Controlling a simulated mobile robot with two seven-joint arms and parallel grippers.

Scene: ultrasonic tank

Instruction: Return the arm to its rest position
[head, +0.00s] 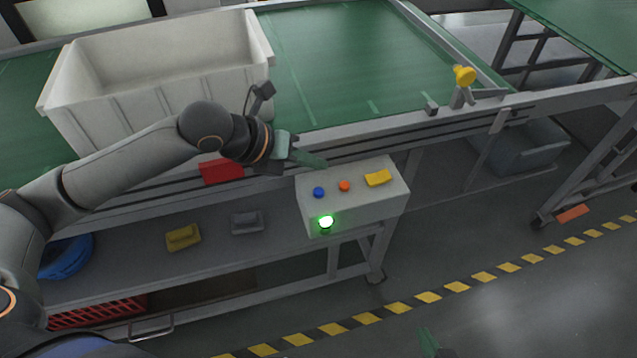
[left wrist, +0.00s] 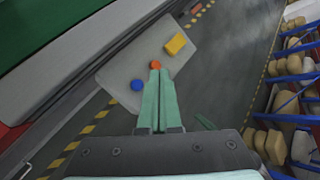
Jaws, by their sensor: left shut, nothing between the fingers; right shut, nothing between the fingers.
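My left arm reaches in from the left in the head view. Its left gripper (head: 320,162) has green fingers that are shut and empty, by the back edge of the control box (head: 360,215). In the left wrist view the left gripper's fingertips (left wrist: 155,70) line up with the orange button (left wrist: 156,64); I cannot tell contact there, and in the head view they look apart from the orange button (head: 345,186). The box also carries a blue button (head: 318,192), a yellow block-like part (head: 377,178) and a lit green lamp (head: 326,222). My right gripper (head: 428,342) shows only as green fingers low in the head view, shut.
A white bin (head: 165,95) stands on the green conveyor (head: 340,60) behind my left arm. The shelf below holds a yellow item (head: 183,237), a grey item (head: 247,222) and a blue round item (head: 66,257). The floor beyond the striped line (head: 428,297) is open.

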